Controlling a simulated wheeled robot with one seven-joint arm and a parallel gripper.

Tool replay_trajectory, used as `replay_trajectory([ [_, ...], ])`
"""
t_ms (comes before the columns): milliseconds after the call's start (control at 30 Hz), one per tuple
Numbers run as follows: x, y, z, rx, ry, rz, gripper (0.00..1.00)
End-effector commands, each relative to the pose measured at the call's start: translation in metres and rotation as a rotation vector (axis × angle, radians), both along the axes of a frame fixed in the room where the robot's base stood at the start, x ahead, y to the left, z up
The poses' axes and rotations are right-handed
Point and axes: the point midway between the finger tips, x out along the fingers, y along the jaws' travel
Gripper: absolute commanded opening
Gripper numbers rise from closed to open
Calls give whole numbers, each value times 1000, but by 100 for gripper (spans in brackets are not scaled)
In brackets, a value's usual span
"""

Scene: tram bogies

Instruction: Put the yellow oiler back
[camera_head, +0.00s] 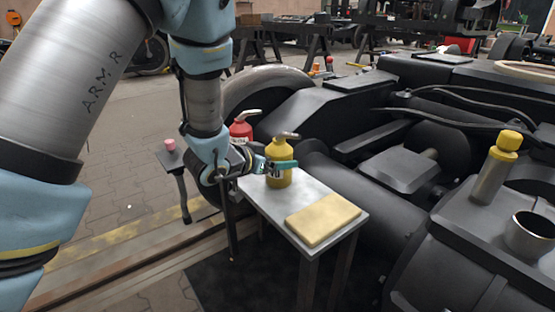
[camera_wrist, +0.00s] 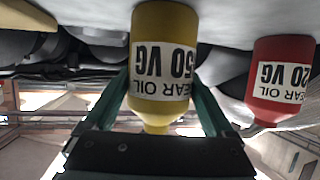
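The yellow oiler (camera_head: 279,165) stands upright on, or just above, a small grey table (camera_head: 262,203), near its far left end. My gripper (camera_head: 276,168) reaches it from the left with teal fingers at its sides. In the wrist view the picture is upside down. The yellow oiler (camera_wrist: 163,55) with its white gear-oil label is between the two fingers (camera_wrist: 161,85), which lie very close to its sides. I cannot tell whether they press on it.
A red oiler (camera_head: 241,129) is behind my gripper and beside the yellow one in the wrist view (camera_wrist: 279,75). A tan pad (camera_head: 322,219) lies on the table's near end. Dark bogie parts (camera_head: 345,195) crowd the right. A yellow-capped cylinder (camera_head: 494,170) stands on the bogie.

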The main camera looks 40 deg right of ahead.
Motion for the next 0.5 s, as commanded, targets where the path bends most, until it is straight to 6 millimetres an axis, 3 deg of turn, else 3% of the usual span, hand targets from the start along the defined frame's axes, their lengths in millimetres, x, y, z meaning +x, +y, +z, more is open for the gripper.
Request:
replay_trajectory([
  [100,0,0,0,1,0,0,100],
  [400,0,0,5,0,-1,0,100],
  [500,-1,11,10,0,0,2,100],
])
